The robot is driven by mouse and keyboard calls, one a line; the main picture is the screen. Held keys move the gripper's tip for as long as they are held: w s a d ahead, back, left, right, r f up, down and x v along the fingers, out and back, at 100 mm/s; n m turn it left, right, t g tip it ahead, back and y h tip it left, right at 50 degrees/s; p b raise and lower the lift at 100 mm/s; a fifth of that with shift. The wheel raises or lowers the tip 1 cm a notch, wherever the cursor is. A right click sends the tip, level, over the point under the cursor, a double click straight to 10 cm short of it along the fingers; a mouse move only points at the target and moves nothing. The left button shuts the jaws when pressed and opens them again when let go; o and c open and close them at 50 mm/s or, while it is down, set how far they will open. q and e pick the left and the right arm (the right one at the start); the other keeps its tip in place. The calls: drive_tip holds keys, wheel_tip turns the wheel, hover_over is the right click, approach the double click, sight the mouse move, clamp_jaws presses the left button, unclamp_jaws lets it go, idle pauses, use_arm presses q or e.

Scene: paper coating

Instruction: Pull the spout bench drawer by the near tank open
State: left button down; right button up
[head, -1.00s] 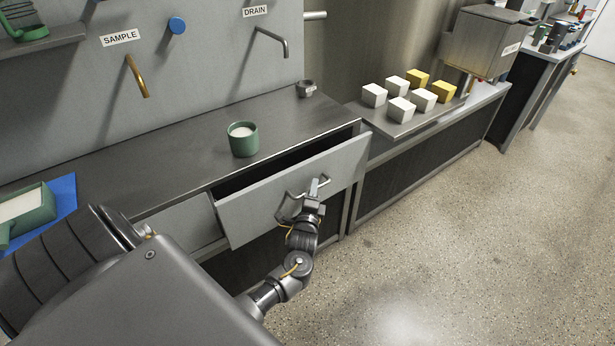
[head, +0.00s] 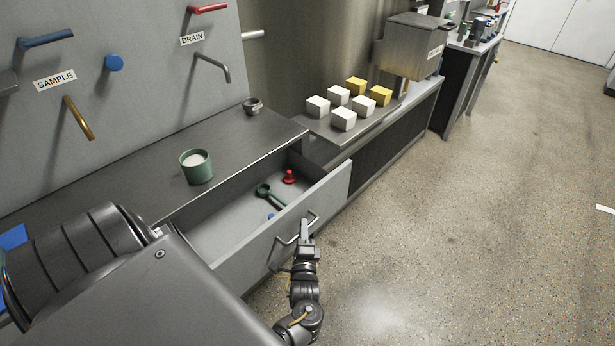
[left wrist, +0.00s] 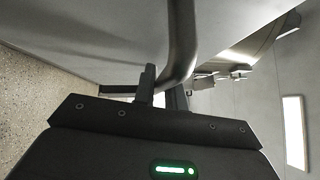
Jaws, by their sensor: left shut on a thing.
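The spout bench drawer (head: 332,193) stands well out from under the bench top in the head view, its inside showing. My left gripper (head: 303,232) is at the drawer's front and is shut on its bar handle (head: 314,217). In the left wrist view the handle (left wrist: 183,40) is a dark, curved bar running up from between the fingers of my left gripper (left wrist: 165,90). Inside the drawer lie a dark green scoop-like tool (head: 264,190), a small red piece (head: 289,177) and a partly hidden blue piece (head: 271,216). My right gripper is not in view.
A green cup (head: 196,167) with white contents and a small grey cup (head: 252,106) stand on the bench top (head: 150,188). White and yellow blocks (head: 344,119) sit on the neighbouring bench. SAMPLE and DRAIN spouts (head: 215,66) jut from the wall.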

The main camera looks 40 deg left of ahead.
use_arm(q)
drive_tip(key=shift+d, duration=0.2)
idle(0.3)
drive_tip(key=c, duration=1.5)
unclamp_jaws()
drive_tip(key=shift+o, duration=0.2)
drive_tip(key=v, duration=0.7)
drive_tip(key=shift+s+b, duration=0.25)
drive_tip(key=shift+b, duration=0.1)
drive_tip(key=shift+d+f, duration=0.15)
